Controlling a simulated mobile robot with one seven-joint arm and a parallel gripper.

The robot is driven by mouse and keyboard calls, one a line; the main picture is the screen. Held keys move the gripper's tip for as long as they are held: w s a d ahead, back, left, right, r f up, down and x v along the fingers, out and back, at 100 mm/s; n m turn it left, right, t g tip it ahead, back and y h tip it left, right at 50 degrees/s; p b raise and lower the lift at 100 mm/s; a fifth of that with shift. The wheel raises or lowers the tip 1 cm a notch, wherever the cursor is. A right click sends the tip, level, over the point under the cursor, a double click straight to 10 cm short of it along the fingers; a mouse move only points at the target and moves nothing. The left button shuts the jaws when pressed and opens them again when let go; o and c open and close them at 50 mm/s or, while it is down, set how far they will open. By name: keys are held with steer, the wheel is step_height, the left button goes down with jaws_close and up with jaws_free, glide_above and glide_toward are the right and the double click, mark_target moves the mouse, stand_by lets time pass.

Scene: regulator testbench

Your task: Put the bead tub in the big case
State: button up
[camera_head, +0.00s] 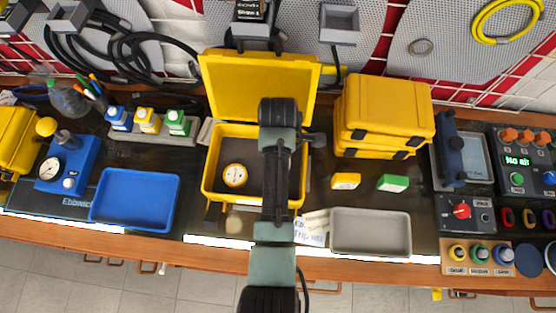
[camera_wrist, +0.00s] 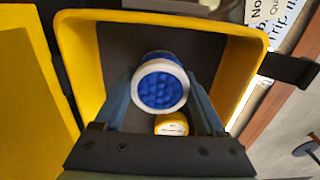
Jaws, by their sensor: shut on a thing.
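The bead tub (camera_wrist: 161,84), a round white-rimmed tub with blue beads, is between the fingers of my gripper (camera_wrist: 160,92) in the wrist view. My gripper is shut on it, within the outline of the open big yellow case (camera_wrist: 60,55). I cannot tell if the tub touches the case floor. In the head view the big case (camera_head: 208,170) stands open at the middle with its lid (camera_head: 255,88) raised at the back. My arm hides the tub and the gripper there.
A grey tray (camera_head: 370,232) is at front right, a blue tray (camera_head: 135,198) at left. A rack with small bottles (camera_head: 148,121) stands behind the blue tray.

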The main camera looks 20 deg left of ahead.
steer(key=o, duration=1.4)
steer(key=shift+f, duration=0.15)
step_height(320, 180, up, 11)
steer(key=shift+r+p, duration=0.15)
steer(key=shift+p, duration=0.2)
steer(key=shift+r+p, duration=0.55)
steer(key=shift+p, duration=0.15)
